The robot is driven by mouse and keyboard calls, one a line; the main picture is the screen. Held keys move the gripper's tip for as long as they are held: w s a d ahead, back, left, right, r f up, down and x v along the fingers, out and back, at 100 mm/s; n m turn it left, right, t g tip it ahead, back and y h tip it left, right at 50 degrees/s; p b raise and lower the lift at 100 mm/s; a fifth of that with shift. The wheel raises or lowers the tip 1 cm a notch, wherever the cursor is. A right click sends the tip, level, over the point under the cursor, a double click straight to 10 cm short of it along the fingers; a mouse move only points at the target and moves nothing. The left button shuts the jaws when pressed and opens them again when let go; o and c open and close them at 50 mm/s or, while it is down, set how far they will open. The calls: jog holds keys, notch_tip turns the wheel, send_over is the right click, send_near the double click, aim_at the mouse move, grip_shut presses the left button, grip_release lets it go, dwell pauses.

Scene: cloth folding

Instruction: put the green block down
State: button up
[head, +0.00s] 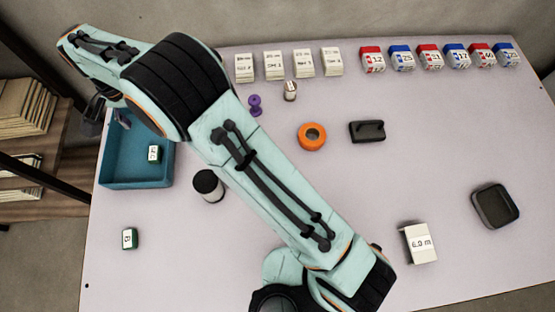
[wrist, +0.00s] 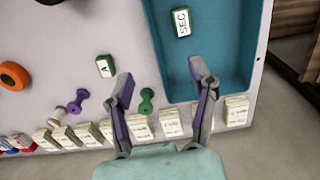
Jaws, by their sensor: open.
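Several small green blocks with white labels are in view. One, labelled SEC (wrist: 182,23), lies inside the blue tray (wrist: 228,93); it also shows in the head view (head: 154,154). One labelled A (wrist: 104,66) lies on the table beside the tray; I do not see it in the head view. One labelled B (head: 129,239) lies on the table in front of the tray (head: 135,186). My gripper (wrist: 160,78) is open with nothing between its fingers, by the tray's edge. In the head view it is mostly hidden behind my arm.
A purple spool (head: 255,105), an orange ring (head: 312,136), a black-topped jar (head: 208,185) and a dark eraser-like thing (head: 367,131) stand on the table. A green spool (wrist: 146,101) is near my left finger. Card stacks (head: 303,63) line the back edge.

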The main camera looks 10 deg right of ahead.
jog(key=s+d+r, duration=0.1)
jog(key=d+r, duration=0.4)
jog(key=d, duration=0.5)
jog(key=s+d+r, duration=0.2)
jog(key=d+r, duration=0.3)
jog(key=d, duration=0.4)
jog(key=s+d+f+n, duration=0.1)
jog(key=s+d, duration=1.2)
jog(key=s, duration=0.4)
jog(key=shift+s+d+f+y, duration=0.15)
jog(key=shift+d+y, duration=0.15)
jog(key=shift+y, duration=0.1)
